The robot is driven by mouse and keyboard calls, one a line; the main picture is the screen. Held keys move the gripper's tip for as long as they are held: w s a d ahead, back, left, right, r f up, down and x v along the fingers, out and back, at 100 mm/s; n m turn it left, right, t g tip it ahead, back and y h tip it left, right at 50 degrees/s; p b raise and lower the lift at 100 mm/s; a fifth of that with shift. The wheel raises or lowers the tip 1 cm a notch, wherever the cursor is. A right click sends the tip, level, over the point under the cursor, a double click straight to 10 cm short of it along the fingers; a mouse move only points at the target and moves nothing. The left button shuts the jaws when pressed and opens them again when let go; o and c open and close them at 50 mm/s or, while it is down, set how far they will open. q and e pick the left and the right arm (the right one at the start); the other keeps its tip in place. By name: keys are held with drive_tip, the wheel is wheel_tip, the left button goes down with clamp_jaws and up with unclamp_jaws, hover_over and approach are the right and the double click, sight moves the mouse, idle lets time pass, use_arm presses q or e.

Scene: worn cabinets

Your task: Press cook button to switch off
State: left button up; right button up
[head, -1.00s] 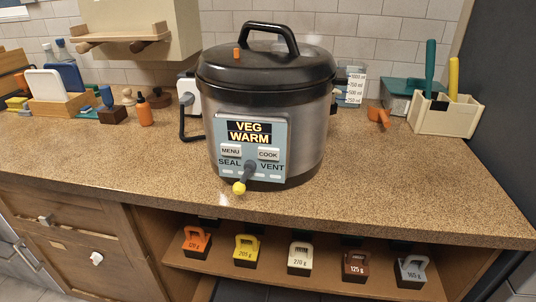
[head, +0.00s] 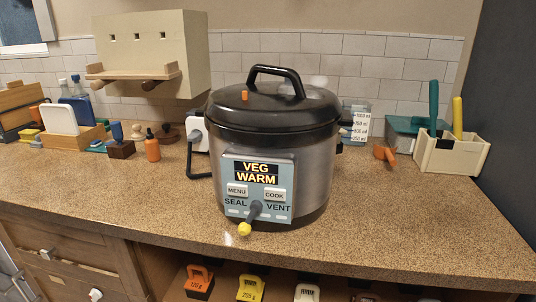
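The cooker (head: 275,155) stands upright on the speckled counter with its black lid (head: 273,107) on. Its front panel has a display (head: 257,173) reading VEG WARM. The COOK button (head: 274,195) is at the panel's right, and the MENU button (head: 237,191) is at its left. Below them a dark lever with a yellow knob (head: 244,229) sits between the words SEAL and VENT, its knob end pointing down and slightly left. Neither of my grippers shows in the head view.
Left on the counter (head: 130,200) are an orange bottle (head: 152,146) and a wooden holder with a white board (head: 60,116). At right are a measuring jug (head: 361,124) and a cream utensil box (head: 452,154). Coloured weights (head: 250,288) sit on the shelf below. Counter in front is clear.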

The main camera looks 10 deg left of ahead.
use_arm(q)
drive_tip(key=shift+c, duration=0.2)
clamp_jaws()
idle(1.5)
